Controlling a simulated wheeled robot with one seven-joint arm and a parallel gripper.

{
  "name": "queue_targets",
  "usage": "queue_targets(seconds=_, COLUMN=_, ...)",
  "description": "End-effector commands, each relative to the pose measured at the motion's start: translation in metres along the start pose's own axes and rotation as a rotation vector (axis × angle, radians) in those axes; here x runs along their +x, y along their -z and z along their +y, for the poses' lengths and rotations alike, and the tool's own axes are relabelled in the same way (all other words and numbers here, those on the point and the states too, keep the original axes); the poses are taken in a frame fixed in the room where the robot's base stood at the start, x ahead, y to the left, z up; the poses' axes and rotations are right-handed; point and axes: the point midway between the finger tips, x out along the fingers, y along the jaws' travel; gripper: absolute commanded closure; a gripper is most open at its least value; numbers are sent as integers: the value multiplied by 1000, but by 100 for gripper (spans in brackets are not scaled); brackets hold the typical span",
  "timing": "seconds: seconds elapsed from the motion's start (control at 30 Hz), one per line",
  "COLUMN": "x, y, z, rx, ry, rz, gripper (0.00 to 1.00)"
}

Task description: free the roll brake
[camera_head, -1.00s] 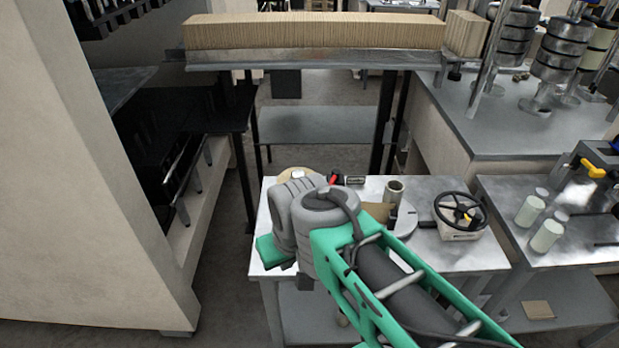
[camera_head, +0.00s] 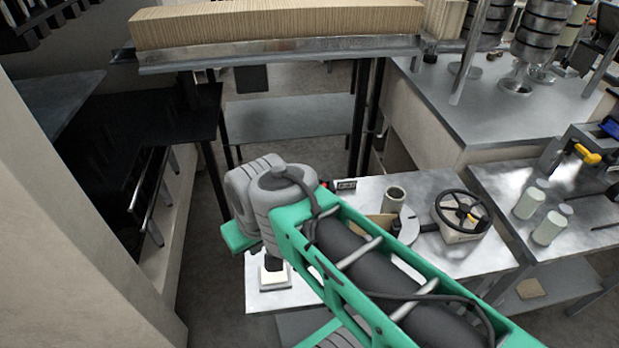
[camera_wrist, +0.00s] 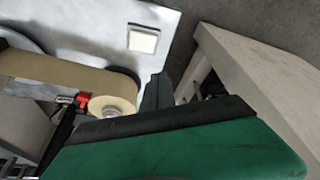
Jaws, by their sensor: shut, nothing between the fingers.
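A red part (camera_wrist: 82,99), which may be the roll brake's lever, shows in the wrist view beside a tan roll with a pale round end (camera_wrist: 109,106). A tan band (camera_wrist: 60,70) runs behind it. In the head view only a bit of red (camera_head: 325,186) shows past my arm, and the roll is hidden. My gripper (camera_wrist: 157,92) shows as dark fingers in the wrist view, shut and empty. It appears to the right of the roll's end; I cannot tell whether it touches it. In the head view my arm covers the fingertips.
A white square plate (camera_head: 274,277) lies at the bench's near left corner. A black handwheel (camera_head: 462,212) and an upright tube (camera_head: 393,199) stand on the bench (camera_head: 440,262) to the right. A pale machine wall (camera_head: 85,225) rises at the left. Floor shows between them.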

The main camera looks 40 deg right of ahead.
Motion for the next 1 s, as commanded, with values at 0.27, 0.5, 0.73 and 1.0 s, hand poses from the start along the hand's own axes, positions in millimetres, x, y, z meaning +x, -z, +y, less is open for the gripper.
queue_targets(seconds=0.27, x=-1, y=14, z=5, rx=-26, ry=11, rz=-10, gripper=100)
queue_targets(seconds=0.5, x=18, y=119, z=91, rx=-314, ry=136, rz=-47, gripper=100)
queue_targets(seconds=0.73, x=56, y=143, z=232, rx=-623, ry=236, rz=-5, gripper=100)
queue_targets(seconds=1.0, x=63, y=138, z=261, rx=-705, ry=251, rz=12, gripper=100)
